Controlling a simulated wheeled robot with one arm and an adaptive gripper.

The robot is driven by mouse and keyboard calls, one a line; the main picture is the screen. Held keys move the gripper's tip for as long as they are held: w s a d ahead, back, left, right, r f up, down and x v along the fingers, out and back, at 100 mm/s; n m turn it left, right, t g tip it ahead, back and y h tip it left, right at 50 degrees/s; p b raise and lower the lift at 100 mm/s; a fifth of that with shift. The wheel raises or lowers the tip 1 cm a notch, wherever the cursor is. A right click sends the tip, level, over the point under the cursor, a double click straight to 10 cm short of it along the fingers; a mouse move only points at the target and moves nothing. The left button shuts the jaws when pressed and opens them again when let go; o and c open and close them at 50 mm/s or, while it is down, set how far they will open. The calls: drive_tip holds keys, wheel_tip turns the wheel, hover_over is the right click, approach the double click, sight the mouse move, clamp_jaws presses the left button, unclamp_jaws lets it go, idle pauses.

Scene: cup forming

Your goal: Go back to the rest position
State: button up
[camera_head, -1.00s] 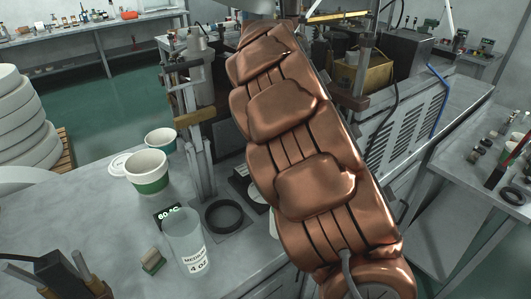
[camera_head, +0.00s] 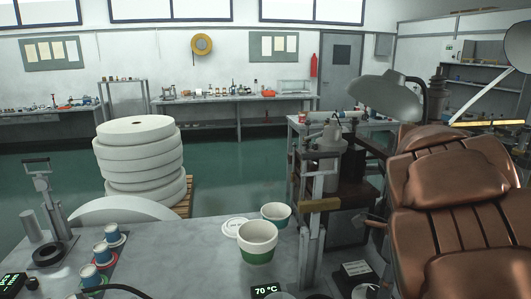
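My gripper does not show in the head view; only a large copper-brown arm-like body fills the right side. What lies behind it is hidden. Two white cups with green bands stand on the bench: the nearer cup (camera_head: 257,241) and the farther cup (camera_head: 276,214). Both are upright and open at the top. A flat white lid (camera_head: 235,227) lies beside them. A small display (camera_head: 266,291) at the bottom edge reads 70 °C.
The grey bench top (camera_head: 185,262) is clear left of the cups. A stack of white rolls (camera_head: 139,165) on a pallet stands behind. A forming machine (camera_head: 318,185) rises beside the copper body.

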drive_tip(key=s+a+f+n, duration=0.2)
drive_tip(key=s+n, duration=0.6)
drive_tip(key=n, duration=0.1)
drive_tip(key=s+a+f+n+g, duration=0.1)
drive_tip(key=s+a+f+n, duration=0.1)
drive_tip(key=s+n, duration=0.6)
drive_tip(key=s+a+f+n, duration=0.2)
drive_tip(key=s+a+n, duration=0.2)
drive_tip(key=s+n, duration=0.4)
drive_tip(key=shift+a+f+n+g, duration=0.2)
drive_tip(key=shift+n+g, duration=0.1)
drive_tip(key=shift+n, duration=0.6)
